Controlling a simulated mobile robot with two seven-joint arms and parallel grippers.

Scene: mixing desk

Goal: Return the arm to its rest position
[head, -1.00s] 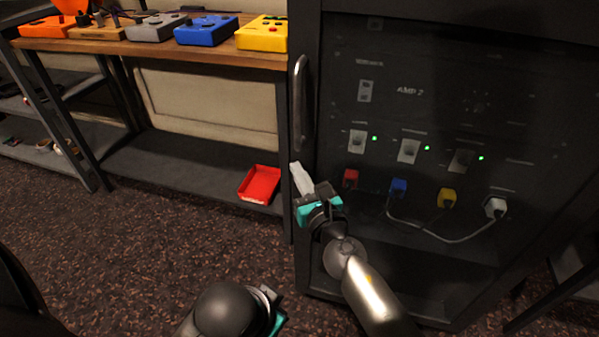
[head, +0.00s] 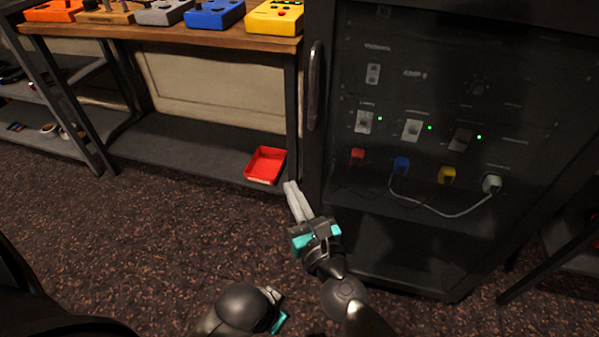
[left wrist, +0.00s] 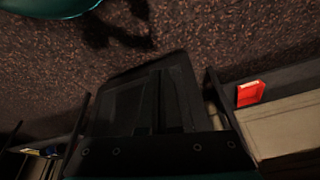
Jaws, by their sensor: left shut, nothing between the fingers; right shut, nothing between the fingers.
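My right gripper (head: 291,186) has pale fingers closed together and a teal body. It is empty, low in front of the cabinet's left edge and below the long door handle (head: 315,86). It appears apart from the cabinet. My left arm's dark, rounded wrist shows at the bottom of the head view with a bit of teal. Its fingers are mostly hidden there. In the left wrist view my left gripper (left wrist: 155,85) is dark and in shadow, its fingers together with nothing visible between them.
The black amp cabinet (head: 430,100) stands at right, with coloured plugs and a white cable. A wooden bench (head: 190,32) carries several coloured pedal boxes. A red tray (head: 265,165) lies on the low shelf (head: 190,150). Speckled carpet (head: 130,240) is clear at left.

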